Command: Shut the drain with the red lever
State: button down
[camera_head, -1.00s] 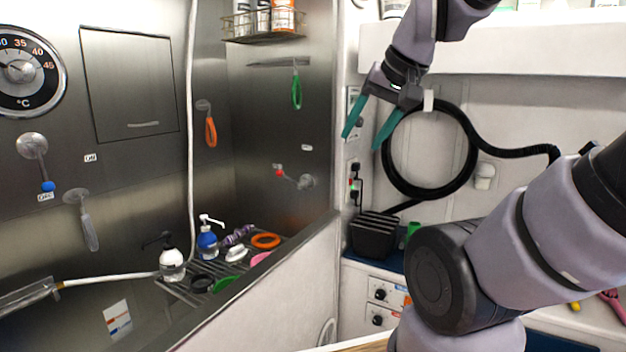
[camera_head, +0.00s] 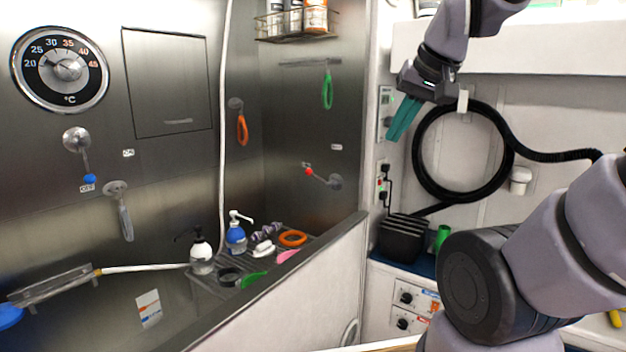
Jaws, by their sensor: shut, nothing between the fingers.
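The red lever (camera_head: 308,171) is a short metal arm with a red knob, on a round mount on the steel side wall of the tub. The knob is at the left end, a little higher than the mount. My gripper (camera_head: 393,137) has teal fingers and is shut and empty. It hangs in front of the white wall, above and to the right of the lever, apart from it. The drain itself cannot be made out.
The tub's front wall (camera_head: 310,268) stands between my arm side and the basin. Bottles (camera_head: 236,237) and grooming items crowd a rack inside. A blue-knobbed lever (camera_head: 78,150) is on the back wall. A coiled black hose (camera_head: 421,160) hangs behind my gripper.

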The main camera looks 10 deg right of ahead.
jog(key=w+f+n+h, duration=0.2)
jog(key=w+n, duration=0.5)
jog(key=w, duration=0.6)
jog(key=w+f+n+h, duration=0.2)
jog(key=w+n, duration=0.4)
jog(key=w, duration=0.8)
jog(key=w+a+f+n, duration=0.6)
jog(key=w+f+n, duration=0.2)
jog(key=w, duration=0.1)
jog(key=w+a+f+n+t+h, duration=0.1)
jog(key=w+a+f+n, duration=0.5)
jog(key=w+f, duration=0.3)
jog(key=shift+w+a+n, duration=0.15)
jog(key=shift+w+n, duration=0.55)
jog(key=shift+n, duration=0.2)
jog(key=shift+f, duration=0.1)
jog(key=w+d+f, duration=0.3)
jog(key=w+d, duration=0.1)
jog(key=w, duration=0.2)
jog(key=shift+f, duration=0.25)
